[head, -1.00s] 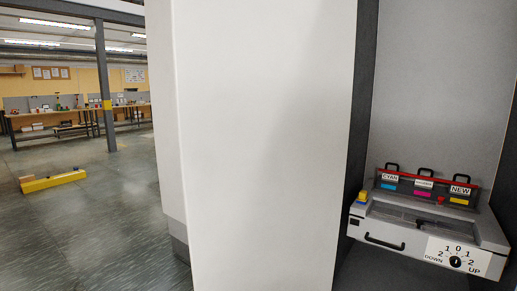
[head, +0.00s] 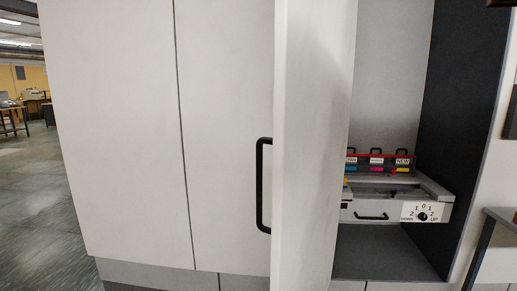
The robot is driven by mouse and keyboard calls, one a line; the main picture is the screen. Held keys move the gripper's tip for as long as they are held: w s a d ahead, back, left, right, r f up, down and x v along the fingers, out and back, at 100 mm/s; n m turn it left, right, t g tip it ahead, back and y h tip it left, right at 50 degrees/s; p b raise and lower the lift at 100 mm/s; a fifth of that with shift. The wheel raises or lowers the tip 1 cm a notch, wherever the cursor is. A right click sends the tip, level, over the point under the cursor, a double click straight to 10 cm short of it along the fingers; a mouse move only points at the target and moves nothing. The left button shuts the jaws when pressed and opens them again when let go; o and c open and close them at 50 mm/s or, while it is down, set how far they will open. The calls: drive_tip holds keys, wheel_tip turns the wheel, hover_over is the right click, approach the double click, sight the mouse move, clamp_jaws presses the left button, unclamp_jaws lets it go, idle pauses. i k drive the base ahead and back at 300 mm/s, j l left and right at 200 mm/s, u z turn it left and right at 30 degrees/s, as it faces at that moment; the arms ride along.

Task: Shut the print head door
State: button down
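The white print head door (head: 315,150) stands open, jutting out toward me and seen at a steep angle in the middle of the head view. A black upright bar handle (head: 263,185) sticks out just left of its near edge. To the right of the door is the open bay (head: 395,70). In it sits a grey print head unit (head: 375,208) with a dial and black, cyan, magenta and yellow-marked cartridges (head: 376,163). The door hides the unit's left end. My gripper is out of view.
White closed cabinet panels (head: 120,130) fill the left of the door. A grey bench or ledge (head: 500,216) stands at the right edge. Open floor (head: 35,185) lies at the far left, with work tables (head: 14,118) beyond.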

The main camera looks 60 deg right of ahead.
sight(315, 40)
drive_tip(key=i+j+z, duration=0.1)
drive_tip(key=i+j, duration=1.35)
drive_tip(key=z, duration=0.45)
drive_tip(key=j+z, duration=0.1)
drive_tip(key=z, duration=0.35)
drive_tip(key=i+z, duration=0.1)
drive_tip(key=z, duration=0.35)
drive_tip(key=j+z, duration=0.1)
drive_tip(key=z, duration=0.75)
drive_tip(key=j+z, duration=0.15)
drive_tip(key=z, duration=0.3)
drive_tip(key=k+j+u, duration=0.15)
drive_tip(key=j+u, duration=0.15)
drive_tip(key=u, duration=0.2)
drive_tip(key=k+j+u, duration=0.1)
drive_tip(key=j+u, duration=0.35)
drive_tip(key=l, duration=0.1)
